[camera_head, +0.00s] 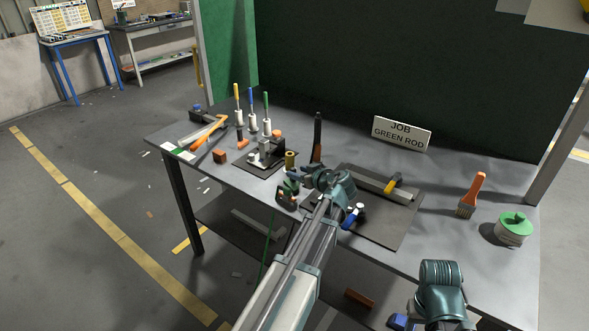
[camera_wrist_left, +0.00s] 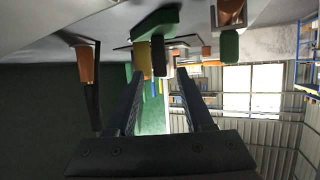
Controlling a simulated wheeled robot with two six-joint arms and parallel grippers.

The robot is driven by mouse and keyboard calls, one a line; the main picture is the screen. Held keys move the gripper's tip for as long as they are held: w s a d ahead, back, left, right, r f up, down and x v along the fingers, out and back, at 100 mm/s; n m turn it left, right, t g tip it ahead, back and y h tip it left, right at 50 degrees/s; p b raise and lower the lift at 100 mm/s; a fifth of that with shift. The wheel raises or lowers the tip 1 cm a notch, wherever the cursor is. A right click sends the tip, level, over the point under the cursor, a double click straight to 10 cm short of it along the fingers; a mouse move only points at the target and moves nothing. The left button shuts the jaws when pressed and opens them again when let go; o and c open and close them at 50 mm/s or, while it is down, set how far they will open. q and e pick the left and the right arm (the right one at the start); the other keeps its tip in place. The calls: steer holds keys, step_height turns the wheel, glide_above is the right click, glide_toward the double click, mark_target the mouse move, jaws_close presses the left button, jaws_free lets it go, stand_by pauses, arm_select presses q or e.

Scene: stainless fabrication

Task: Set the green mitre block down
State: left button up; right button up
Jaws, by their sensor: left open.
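The green mitre block (camera_wrist_left: 156,24) shows in the left wrist view, which is upside down, and appears to rest on the bench by the fingertips. My left gripper (camera_wrist_left: 158,75) is open, with nothing seen held between its fingers. The wrist hides part of that spot, so I cannot tell the block's exact outline there. My right arm shows at the lower right, but its jaws are out of sight.
A brass cylinder (camera_head: 291,161) and a dark upright tool with an orange base (camera_head: 317,138) stand just behind the gripper. A dark mat (camera_head: 385,232) lies right of it. A brush (camera_head: 472,195) and a green-lidded tin (camera_head: 513,228) stand further right. The bench's front edge is close.

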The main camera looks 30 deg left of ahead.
arm_select(q)
steer(key=p+v, duration=0.2)
steer(key=v, duration=0.6)
steer(key=shift+s+d+r+p, duration=0.15)
steer(key=shift+s+d+p, duration=0.15)
steer(key=shift+p, duration=0.1)
steer(key=shift+w, duration=0.1)
arm_select(e)
step_height(320, 180, up, 3)
steer(key=shift+r, duration=0.2)
